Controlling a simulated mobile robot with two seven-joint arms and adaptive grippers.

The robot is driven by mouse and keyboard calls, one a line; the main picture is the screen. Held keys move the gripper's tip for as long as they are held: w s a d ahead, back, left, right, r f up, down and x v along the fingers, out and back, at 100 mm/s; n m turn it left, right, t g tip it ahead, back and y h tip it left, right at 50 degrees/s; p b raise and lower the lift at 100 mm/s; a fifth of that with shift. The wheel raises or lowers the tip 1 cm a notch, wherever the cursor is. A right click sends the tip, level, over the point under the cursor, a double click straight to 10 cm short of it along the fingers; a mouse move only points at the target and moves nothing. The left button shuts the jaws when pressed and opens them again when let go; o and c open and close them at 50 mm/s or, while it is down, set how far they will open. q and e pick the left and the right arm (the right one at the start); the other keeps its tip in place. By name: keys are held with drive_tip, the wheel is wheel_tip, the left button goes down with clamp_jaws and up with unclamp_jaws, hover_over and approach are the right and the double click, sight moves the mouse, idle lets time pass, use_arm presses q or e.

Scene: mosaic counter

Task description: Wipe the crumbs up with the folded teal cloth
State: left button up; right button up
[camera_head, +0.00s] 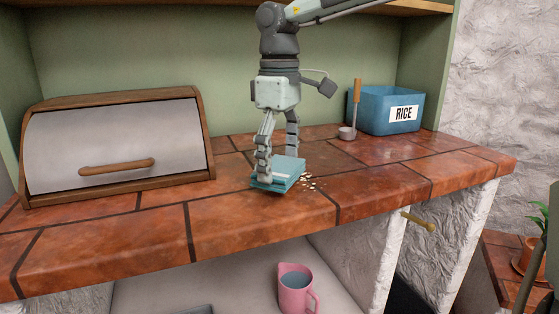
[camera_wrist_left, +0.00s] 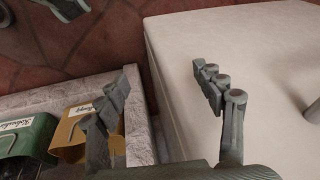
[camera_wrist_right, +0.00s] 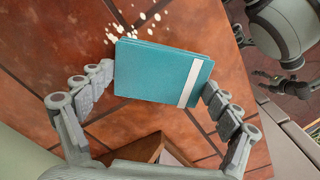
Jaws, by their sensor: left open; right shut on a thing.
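The folded teal cloth (camera_head: 283,173) rests at the countertop, held between the fingers of my right gripper (camera_head: 277,150). In the right wrist view the cloth (camera_wrist_right: 160,75) shows a white stripe near one end, and my right gripper (camera_wrist_right: 160,105) is shut on it from both sides. Pale crumbs (camera_head: 312,184) lie on the tiles just right of the cloth. They also show beyond the cloth's far edge in the right wrist view (camera_wrist_right: 140,28); any under the cloth are hidden. My left gripper (camera_wrist_left: 168,88) is open and empty in the left wrist view, away from the counter top.
A bread box (camera_head: 120,140) with a wooden handle stands left on the counter. A metal scoop (camera_head: 348,132) and a blue rice bin (camera_head: 385,108) stand at the back right. A pink jug (camera_head: 294,290) sits on the lower shelf. The tiles right of the crumbs are clear.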

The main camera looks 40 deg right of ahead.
drive_tip(key=shift+f+b, duration=0.8)
drive_tip(key=shift+f, duration=0.1)
drive_tip(key=shift+d, duration=0.1)
